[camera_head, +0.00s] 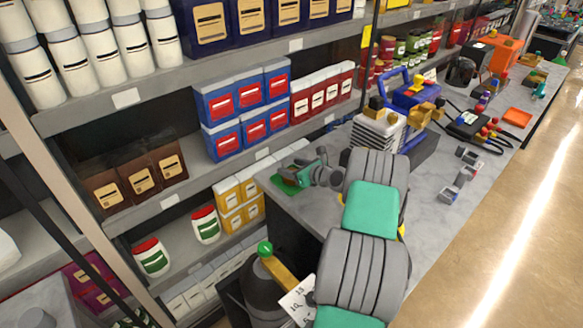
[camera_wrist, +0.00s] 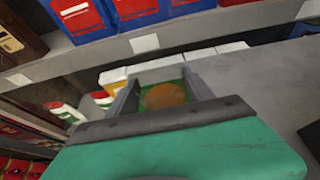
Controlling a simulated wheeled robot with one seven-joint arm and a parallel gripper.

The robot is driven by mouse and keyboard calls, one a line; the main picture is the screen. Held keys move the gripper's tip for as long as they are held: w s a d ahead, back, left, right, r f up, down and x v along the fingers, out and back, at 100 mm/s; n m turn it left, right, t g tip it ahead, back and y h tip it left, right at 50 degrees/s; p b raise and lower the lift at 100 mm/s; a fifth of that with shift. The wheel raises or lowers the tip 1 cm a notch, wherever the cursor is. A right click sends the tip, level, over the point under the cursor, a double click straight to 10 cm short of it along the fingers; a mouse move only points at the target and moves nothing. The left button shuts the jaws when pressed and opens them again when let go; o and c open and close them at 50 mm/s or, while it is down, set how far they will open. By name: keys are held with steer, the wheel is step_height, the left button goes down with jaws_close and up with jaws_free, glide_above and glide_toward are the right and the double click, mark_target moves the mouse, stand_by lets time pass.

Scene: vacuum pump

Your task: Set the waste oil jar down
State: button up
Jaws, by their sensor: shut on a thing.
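The waste oil jar (camera_wrist: 165,97) shows in the wrist view as a round amber-brown shape between my two grey fingers. My gripper (camera_wrist: 163,90) is shut on it. In the head view my gripper (camera_head: 302,174) is over the near left corner of the grey bench (camera_head: 318,208), beside the shelves. A green mat (camera_head: 285,187) lies on that corner, under or just beside my gripper. Green also shows around the jar in the wrist view. The jar is mostly hidden by my gripper in the head view. I cannot tell whether its base touches the mat.
A blue vacuum pump (camera_head: 415,96) and a white ribbed unit (camera_head: 377,132) stand farther back on the bench. Small metal fittings (camera_head: 461,177) lie at the right. Stocked shelves (camera_head: 195,185) run close along the left. A dark cylinder (camera_head: 264,290) stands below the bench's near end.

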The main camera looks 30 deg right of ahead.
steer(key=o, duration=1.7)
steer(key=shift+c, duration=0.2)
steer(key=shift+r, duration=0.2)
steer(key=b+v, duration=0.1)
steer(key=v, duration=1.1)
steer(key=a+r+n+g+y, duration=0.1)
steer(key=a+r+n+g, duration=0.15)
steer(key=a+n, duration=0.65)
steer(key=a+r+n+g, duration=0.2)
steer(key=a+n+g, duration=0.1)
steer(key=a+n, duration=0.55)
steer(key=s+a+r+n+g+h, duration=0.1)
steer(key=s+a+n+g, duration=0.1)
steer(key=s+a+n, duration=0.5)
steer(key=s+a+r+n+g+h, duration=0.1)
steer(key=s+a+r+n+g, duration=0.1)
steer(key=s+a+n, duration=0.6)
steer(key=s+n, duration=0.2)
steer(key=s, duration=0.1)
steer(key=shift+r+h, duration=0.3)
steer(key=shift+h, duration=0.1)
